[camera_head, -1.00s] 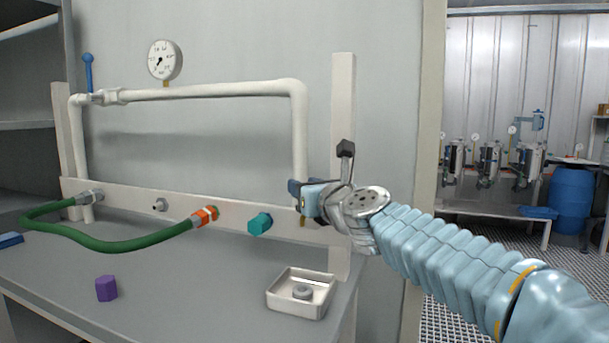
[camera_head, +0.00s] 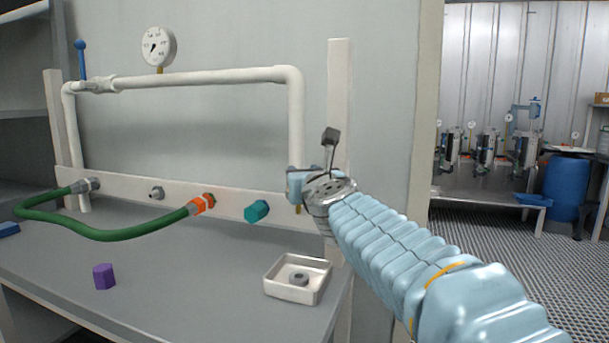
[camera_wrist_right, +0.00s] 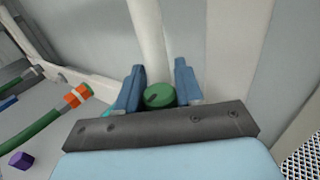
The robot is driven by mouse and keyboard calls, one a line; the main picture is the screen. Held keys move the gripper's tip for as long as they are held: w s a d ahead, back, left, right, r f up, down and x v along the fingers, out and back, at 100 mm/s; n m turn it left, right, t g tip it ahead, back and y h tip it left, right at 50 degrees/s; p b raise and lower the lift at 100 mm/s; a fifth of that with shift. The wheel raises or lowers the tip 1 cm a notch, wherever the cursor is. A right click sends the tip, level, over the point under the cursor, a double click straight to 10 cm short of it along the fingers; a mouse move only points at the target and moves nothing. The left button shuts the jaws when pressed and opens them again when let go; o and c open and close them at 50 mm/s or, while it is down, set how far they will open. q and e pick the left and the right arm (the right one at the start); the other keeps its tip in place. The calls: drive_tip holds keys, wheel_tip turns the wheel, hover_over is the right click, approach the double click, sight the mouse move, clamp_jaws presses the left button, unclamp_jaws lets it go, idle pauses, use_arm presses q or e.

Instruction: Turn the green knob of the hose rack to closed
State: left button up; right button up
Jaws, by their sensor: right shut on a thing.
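The hose rack has white pipework (camera_head: 200,80) over a pale board (camera_head: 130,190) behind the bench. The green knob (camera_wrist_right: 158,96) shows in the right wrist view at the pipe's lower end, with a dark mark on its face. My right gripper (camera_wrist_right: 160,92) has one blue finger on each side of the knob and is shut on it. In the head view this gripper (camera_head: 298,186) is at the rack's right end and hides the knob. My left gripper is not in view.
A green hose (camera_head: 110,233) with an orange-ringed end (camera_head: 203,204) loops along the board. A teal plug (camera_head: 257,211) sits beside it. A post (camera_head: 340,110) rises by my gripper.

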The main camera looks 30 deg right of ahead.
drive_tip(key=o, duration=0.9)
drive_tip(key=shift+o, duration=0.2)
drive_tip(key=shift+s, duration=0.1)
drive_tip(key=v, duration=1.3)
drive_tip(key=shift+s, duration=0.35)
drive_tip(key=shift+a, duration=0.1)
